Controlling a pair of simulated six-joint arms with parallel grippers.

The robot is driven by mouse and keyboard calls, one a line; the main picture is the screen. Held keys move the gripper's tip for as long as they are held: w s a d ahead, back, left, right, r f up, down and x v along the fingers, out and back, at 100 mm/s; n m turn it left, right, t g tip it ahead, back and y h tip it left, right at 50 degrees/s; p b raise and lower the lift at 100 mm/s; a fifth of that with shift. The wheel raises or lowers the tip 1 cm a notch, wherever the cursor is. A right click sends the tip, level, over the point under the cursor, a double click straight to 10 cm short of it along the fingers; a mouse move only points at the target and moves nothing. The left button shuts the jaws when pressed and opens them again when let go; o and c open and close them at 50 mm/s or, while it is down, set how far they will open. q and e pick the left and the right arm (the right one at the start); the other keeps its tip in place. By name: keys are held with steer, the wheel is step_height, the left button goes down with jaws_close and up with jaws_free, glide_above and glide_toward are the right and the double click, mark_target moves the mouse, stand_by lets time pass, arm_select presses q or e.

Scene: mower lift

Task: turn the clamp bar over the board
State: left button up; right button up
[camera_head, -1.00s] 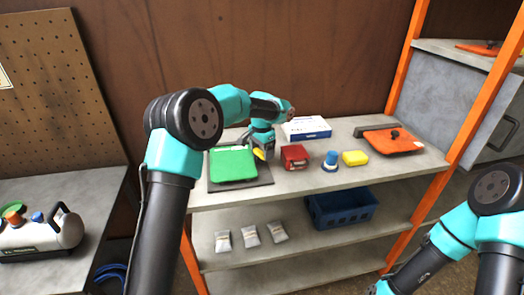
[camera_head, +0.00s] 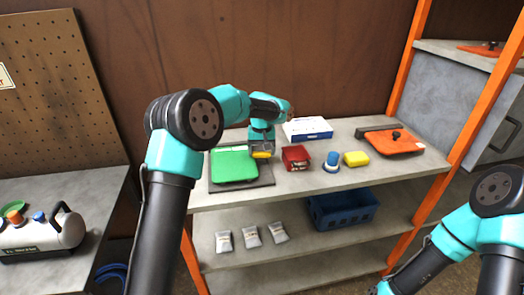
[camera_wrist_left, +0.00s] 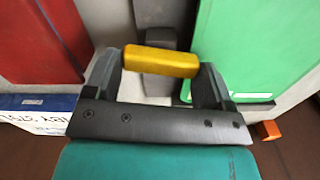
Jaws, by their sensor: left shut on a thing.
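The green board (camera_head: 234,166) lies on a dark base plate (camera_head: 240,187) on the shelf top. My left gripper (camera_head: 262,147) is at the board's right edge, shut on a yellow grip (camera_head: 262,155). In the left wrist view the yellow grip (camera_wrist_left: 160,61) lies crosswise between the two fingers. A grey bar (camera_wrist_left: 166,20), seemingly the clamp bar, shows beyond the grip, alongside the green board (camera_wrist_left: 250,45) rather than across it. The fingers hide part of it.
A white-and-blue box (camera_head: 307,129) lies behind. An orange plate (camera_head: 393,142) lies farther right. A blue crate (camera_head: 343,208) stands below.

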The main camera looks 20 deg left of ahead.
arm_select(q)
steer(key=shift+n, duration=1.1)
steer(key=o, duration=0.9)
steer(key=shift+r, duration=0.1)
step_height(320, 180, up, 17)
steer(key=shift+r, duration=0.1)
